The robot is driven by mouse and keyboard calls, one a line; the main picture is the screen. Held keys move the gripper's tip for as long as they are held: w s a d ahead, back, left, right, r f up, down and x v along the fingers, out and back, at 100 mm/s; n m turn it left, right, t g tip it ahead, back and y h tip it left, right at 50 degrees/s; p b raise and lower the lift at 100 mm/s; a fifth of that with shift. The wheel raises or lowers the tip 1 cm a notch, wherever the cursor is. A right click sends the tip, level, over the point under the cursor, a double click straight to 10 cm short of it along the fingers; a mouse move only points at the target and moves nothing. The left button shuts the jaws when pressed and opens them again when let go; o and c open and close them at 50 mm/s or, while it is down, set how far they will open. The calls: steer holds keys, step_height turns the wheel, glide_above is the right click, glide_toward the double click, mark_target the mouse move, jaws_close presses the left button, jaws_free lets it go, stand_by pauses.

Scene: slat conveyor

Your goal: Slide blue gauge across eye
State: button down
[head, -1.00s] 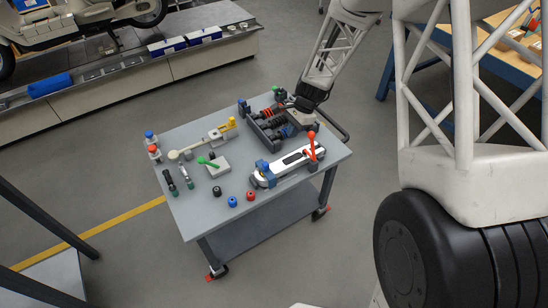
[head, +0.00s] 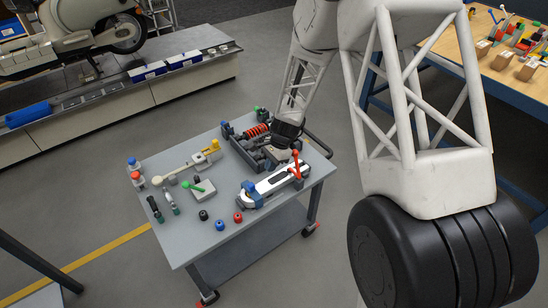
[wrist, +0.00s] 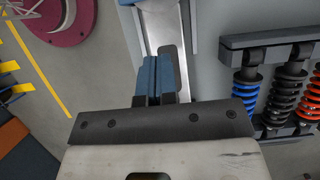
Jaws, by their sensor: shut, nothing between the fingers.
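On the grey table (head: 185,238), a blue block (head: 250,192), which looks like the blue gauge, sits across the left end of a long white fixture (head: 272,182) with a red lever (head: 296,170). I cannot make out for certain which part is the eye. My gripper (head: 283,147) is over the table, between the dark shock-absorber tray and the fixture's right half. In the wrist view my gripper (wrist: 155,75) is shut and empty, its blue-faced fingers together above a silver bar (wrist: 166,28).
The dark tray (head: 229,137) holds shock absorbers; a blue-spring one (wrist: 248,90) shows right of my fingers. The front table edge is clear.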

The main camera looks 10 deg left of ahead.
mark_target(253, 185)
steer(key=s+a+f, duration=0.2)
steer(key=f, duration=0.1)
steer(key=shift+f, duration=0.1)
steer(key=shift+s+a, duration=0.85)
steer(key=shift+s, duration=0.05)
steer(key=shift+s+a, duration=0.6)
steer(key=shift+a, duration=0.05)
steer(key=shift+s+a+f, duration=0.1)
steer(key=shift+s+a, duration=0.05)
steer(key=shift+s, duration=0.1)
